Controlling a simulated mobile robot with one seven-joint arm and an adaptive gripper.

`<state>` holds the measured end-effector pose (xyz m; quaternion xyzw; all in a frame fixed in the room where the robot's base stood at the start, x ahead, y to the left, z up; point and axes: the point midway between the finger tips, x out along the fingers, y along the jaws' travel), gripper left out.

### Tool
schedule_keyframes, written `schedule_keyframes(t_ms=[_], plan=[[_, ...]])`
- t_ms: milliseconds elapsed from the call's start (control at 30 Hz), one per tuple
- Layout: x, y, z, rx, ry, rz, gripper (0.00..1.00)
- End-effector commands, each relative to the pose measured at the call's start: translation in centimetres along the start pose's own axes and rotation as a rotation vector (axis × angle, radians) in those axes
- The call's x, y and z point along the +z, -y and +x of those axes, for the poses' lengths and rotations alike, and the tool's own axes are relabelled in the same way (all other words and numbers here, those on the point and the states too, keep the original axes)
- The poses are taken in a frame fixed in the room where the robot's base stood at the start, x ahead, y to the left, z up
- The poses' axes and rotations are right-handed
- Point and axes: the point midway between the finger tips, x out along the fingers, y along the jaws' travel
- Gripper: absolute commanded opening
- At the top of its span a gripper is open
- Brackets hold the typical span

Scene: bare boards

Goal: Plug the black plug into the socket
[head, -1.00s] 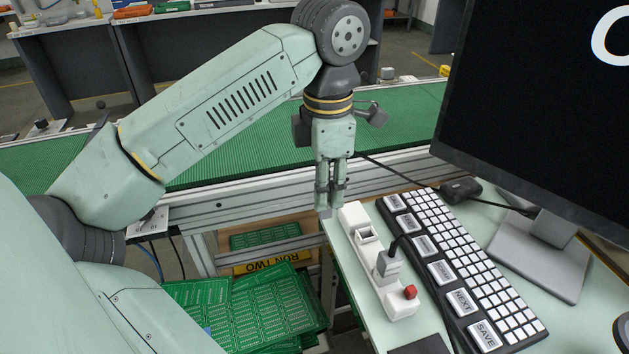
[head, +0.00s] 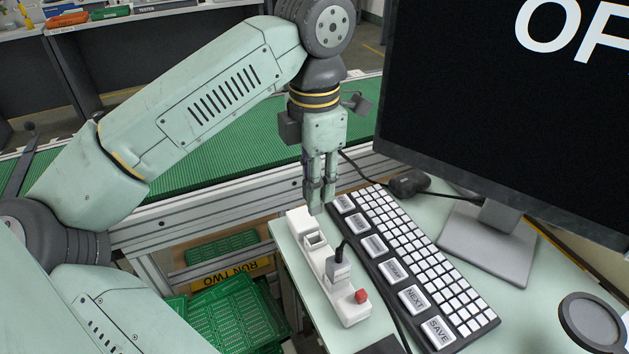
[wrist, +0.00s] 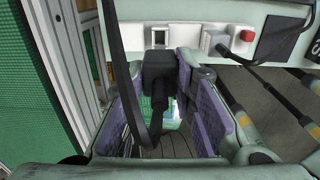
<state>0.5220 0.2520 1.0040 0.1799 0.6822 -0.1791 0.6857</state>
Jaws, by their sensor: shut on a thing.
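My gripper (head: 321,203) points down above the far end of a white socket strip (head: 349,310). In the wrist view my gripper (wrist: 163,95) is shut on the black plug (wrist: 160,72), between its purple pads. A black cable runs back from the plug. In the head view the fingers hide the plug. The strip's free socket (head: 314,241) lies just nearer than the fingertips. The same socket (wrist: 160,37) shows beyond the plug in the wrist view, with a gap between. I cannot tell the plug's exact height above the strip.
A grey-white plug (head: 339,273) fills the strip's other socket, beside a red switch (head: 361,296). A keyboard (head: 425,270) with large labelled keys lies close on the right. A monitor (head: 480,110) stands behind it. A black box (head: 408,184) with cable lies at the back edge.

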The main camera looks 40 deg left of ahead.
Motion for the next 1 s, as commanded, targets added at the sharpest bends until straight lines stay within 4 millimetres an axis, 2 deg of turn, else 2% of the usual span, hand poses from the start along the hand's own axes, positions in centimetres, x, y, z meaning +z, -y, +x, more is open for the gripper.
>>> schedule_keyframes(t_ms=[500, 667, 1000], plan=[[0.0, 0.0, 5.0, -0.001, -0.001, 0.000, 0.00], [0.0, 0.0, 5.6, -0.001, -0.001, 0.000, 0.00], [0.0, 0.0, 5.6, -0.001, -0.001, 0.000, 0.00]])
